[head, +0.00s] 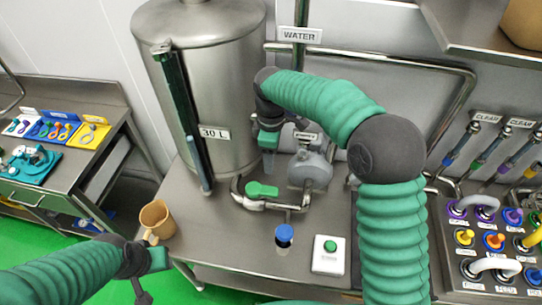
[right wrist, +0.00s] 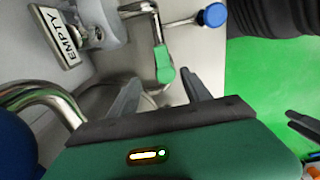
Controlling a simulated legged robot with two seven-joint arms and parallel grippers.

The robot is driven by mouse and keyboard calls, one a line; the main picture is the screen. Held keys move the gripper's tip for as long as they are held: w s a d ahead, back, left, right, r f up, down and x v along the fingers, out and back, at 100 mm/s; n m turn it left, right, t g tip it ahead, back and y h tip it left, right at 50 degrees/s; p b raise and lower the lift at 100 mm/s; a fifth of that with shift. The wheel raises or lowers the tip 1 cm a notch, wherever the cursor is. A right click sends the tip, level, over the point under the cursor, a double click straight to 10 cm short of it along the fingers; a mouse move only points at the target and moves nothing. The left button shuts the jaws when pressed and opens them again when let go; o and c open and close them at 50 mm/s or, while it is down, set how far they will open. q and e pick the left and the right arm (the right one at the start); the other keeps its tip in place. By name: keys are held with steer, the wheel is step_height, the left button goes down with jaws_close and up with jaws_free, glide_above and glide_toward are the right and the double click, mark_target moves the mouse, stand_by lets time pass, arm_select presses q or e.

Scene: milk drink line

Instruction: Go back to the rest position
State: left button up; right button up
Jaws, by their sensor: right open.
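My right gripper (head: 268,168) hangs in front of the steel 30 L tank (head: 215,95) in the head view, above the green valve handle (head: 262,190). In the right wrist view its two dark fingers (right wrist: 162,98) are spread apart. The green handle (right wrist: 165,72) shows beyond the gap between them, with nothing seen held. My left gripper (head: 143,292) is low at the left in the head view, just below a tan jug (head: 157,218). Its fingers are small and partly hidden, so their opening is unclear.
A pump (head: 310,168), a blue knob (head: 284,234) and a white box with a green button (head: 328,255) stand on the steel bench. Pipes run behind. Hoses and coloured fittings (head: 495,240) fill the right. A side table (head: 70,150) with tools stands left; green floor lies between.

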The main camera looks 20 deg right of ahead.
steer(key=shift+r, duration=0.3)
steer(key=s+d+f+m+t+b, duration=0.1)
steer(key=s+d+f+m+b, duration=0.1)
steer(key=s+f+m, duration=0.4)
steer(key=s+d+f+m+t+b, duration=0.1)
steer(key=s+f+m, duration=0.5)
steer(key=s, duration=0.8)
steer(key=shift+s+d+m+t+b, duration=0.25)
steer(key=shift+d+m+b, duration=0.25)
steer(key=shift+d+b, duration=0.55)
steer(key=shift+s+d, duration=0.1)
steer(key=shift+d, duration=0.05)
